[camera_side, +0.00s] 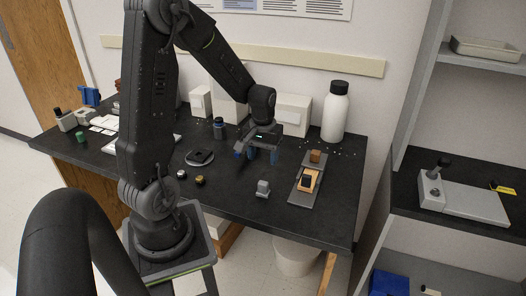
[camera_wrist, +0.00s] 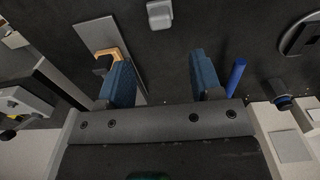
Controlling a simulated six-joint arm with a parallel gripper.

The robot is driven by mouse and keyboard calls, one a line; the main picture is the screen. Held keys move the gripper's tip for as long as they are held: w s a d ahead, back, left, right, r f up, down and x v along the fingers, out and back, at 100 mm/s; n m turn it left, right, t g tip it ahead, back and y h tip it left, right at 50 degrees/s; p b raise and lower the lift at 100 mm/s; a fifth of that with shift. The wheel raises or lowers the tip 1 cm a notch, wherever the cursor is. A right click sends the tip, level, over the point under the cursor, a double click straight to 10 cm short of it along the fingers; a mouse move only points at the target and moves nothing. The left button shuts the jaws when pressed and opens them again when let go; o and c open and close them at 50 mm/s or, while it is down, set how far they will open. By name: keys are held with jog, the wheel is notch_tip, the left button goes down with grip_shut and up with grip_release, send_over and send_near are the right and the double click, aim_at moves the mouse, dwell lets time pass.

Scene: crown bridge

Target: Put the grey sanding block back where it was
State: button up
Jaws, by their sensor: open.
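The small grey block (camera_side: 263,188), which I take to be the sanding block, stands on the black bench top near its front edge. It also shows at the top of the wrist view (camera_wrist: 160,14). My gripper (camera_side: 263,156) is open and empty, with blue fingers pointing down, above the bench and behind the grey block. In the wrist view my gripper (camera_wrist: 163,80) has nothing between its fingers, and the block lies beyond the fingertips, apart from them.
Right of the block lies a grey plate (camera_side: 297,197) with an orange-tan piece (camera_side: 316,178) holding a black block (camera_side: 306,182), and a brown block (camera_side: 316,156) at its far end. A white bottle (camera_side: 335,115) and boxes stand behind. A blue rod (camera_wrist: 236,74) lies near one finger.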

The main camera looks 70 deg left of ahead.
jog(key=s+d+r+m+t, duration=0.2)
jog(key=s+d+r+m, duration=0.2)
jog(key=d+r, duration=0.4)
jog(key=s+d+r+m+t, duration=0.3)
jog(key=s+d+r+m, duration=0.2)
jog(key=d+r, duration=0.3)
jog(key=d, duration=0.3)
jog(key=shift+s+r+t, duration=0.2)
jog(key=shift+r+t, duration=0.05)
jog(key=shift+t, duration=0.05)
